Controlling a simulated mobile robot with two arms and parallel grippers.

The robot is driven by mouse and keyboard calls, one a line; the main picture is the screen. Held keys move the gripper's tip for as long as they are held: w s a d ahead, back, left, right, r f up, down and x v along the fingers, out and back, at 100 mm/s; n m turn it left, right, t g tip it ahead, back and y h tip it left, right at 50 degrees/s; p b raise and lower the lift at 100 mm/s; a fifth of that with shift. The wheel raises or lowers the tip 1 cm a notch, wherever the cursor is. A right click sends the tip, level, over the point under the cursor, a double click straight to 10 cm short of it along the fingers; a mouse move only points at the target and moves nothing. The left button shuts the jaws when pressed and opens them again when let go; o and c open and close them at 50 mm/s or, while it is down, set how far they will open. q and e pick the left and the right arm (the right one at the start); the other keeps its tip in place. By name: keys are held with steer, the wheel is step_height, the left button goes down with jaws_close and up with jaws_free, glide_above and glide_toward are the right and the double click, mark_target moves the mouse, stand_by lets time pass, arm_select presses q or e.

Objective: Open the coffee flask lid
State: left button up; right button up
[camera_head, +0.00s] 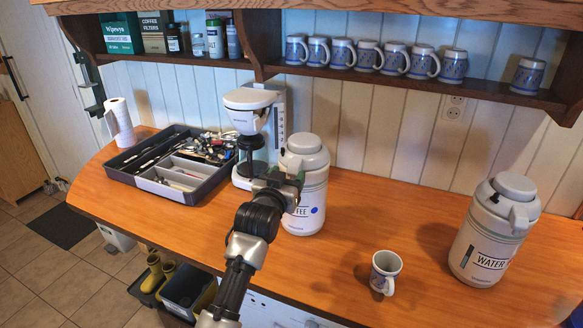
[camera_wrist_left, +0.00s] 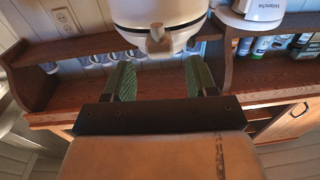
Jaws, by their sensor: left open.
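The coffee flask (camera_head: 313,195) is a white pot with a grey lid (camera_head: 303,145), upright on the wooden counter. Its lid looks closed. My left gripper (camera_head: 287,174) is in front of the flask just below the lid and hides part of the body and the label, of which "FEE" shows. In the left wrist view my left gripper (camera_wrist_left: 160,72) is open with green-padded fingers and nothing between them. A white rounded part of the flask (camera_wrist_left: 185,12) with a greyish spout-like piece (camera_wrist_left: 158,38) lies beyond the fingertips. My right gripper is not in view.
A coffee maker (camera_head: 248,110) stands close left of the flask, with a utensil tray (camera_head: 130,180) further left. A white mug (camera_head: 385,271) and the water flask (camera_head: 485,240) are to the right. A shelf with several mugs (camera_head: 368,56) hangs above. The counter between flask and mug is clear.

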mark_target(292, 169)
arm_select(q)
steer(key=shift+x, duration=1.6)
steer(key=shift+p, duration=0.3)
jaws_close()
